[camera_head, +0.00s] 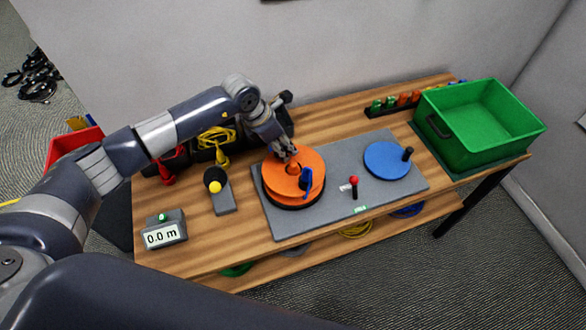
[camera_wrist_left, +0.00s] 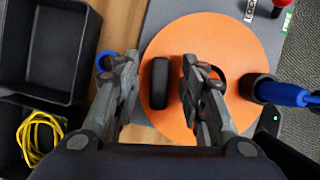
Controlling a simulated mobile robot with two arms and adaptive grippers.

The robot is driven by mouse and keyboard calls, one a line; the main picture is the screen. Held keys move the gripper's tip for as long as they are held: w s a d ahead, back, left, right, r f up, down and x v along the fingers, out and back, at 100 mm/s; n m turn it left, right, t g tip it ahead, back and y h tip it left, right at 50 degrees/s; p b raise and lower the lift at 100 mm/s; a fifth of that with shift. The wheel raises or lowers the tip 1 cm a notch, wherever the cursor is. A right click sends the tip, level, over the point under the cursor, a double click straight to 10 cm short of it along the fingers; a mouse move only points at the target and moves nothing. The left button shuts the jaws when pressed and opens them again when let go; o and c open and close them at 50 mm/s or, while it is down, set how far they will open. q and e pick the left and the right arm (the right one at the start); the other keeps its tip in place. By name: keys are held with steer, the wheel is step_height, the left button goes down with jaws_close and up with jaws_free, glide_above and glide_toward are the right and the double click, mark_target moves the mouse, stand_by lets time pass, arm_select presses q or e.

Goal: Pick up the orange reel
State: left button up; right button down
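The orange reel (camera_head: 307,190) sits on the left part of a grey board (camera_head: 335,215) on the table, with a dark blue handle (camera_head: 306,183) on its near side. In the left wrist view the reel (camera_wrist_left: 215,40) fills the middle. My left gripper (camera_head: 287,155) is over the reel's far side near its hub, pointing down. In the wrist view its two fingers (camera_wrist_left: 160,66) are spread apart, with a black rounded piece (camera_wrist_left: 160,84) between them. I cannot tell whether the fingers touch the reel. My right gripper is not in view.
A blue disc (camera_head: 386,160) with a black knob and a red-topped lever (camera_head: 354,186) are on the board. A green crate (camera_head: 470,150) stands at right.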

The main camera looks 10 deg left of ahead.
arm_select(q)
steer(key=shift+c, duration=1.1)
jaws_close()
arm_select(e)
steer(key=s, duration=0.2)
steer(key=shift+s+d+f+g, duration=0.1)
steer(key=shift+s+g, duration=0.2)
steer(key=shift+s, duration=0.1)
